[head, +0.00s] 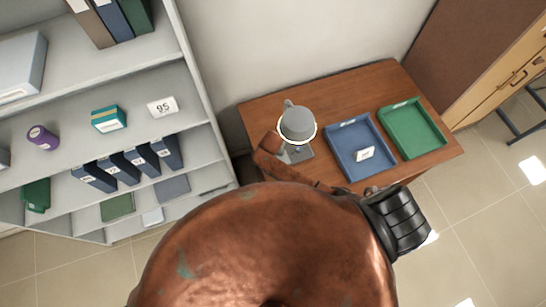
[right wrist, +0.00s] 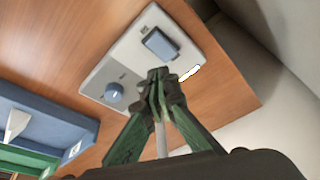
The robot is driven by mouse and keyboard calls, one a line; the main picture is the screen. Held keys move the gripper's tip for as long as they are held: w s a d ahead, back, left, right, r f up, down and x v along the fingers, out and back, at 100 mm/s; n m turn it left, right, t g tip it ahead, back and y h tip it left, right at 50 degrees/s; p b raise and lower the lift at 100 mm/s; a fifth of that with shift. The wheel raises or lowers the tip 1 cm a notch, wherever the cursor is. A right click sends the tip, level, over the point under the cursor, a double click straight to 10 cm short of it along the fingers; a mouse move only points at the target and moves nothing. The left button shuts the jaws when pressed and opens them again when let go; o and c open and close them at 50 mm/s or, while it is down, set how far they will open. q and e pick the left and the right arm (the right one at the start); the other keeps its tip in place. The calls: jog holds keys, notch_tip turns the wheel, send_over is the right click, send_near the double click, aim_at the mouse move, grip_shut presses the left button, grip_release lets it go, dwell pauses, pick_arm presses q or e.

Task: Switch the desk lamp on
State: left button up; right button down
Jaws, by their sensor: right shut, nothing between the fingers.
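The grey desk lamp (head: 297,122) stands at the left of the wooden table in the head view, with a bright ring around its shade's rim. In the right wrist view its pale base plate (right wrist: 128,58) carries a blue-grey rocker switch (right wrist: 160,43) and a round blue knob (right wrist: 114,92). My right gripper (right wrist: 162,76) is shut and empty, its greenish fingertips over the plate just below the rocker. I cannot tell whether they touch it. In the head view my copper arm reaches in beside the lamp and partly hides its base. My left gripper is not in view.
A blue tray (head: 336,153) with a small white card (head: 364,154) and a green tray (head: 440,142) lie right of the lamp on the table (head: 375,84). A grey shelf unit (head: 190,72) stands close on the left. A wall is behind the table.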

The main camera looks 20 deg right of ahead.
jog(key=shift+r, duration=2.4)
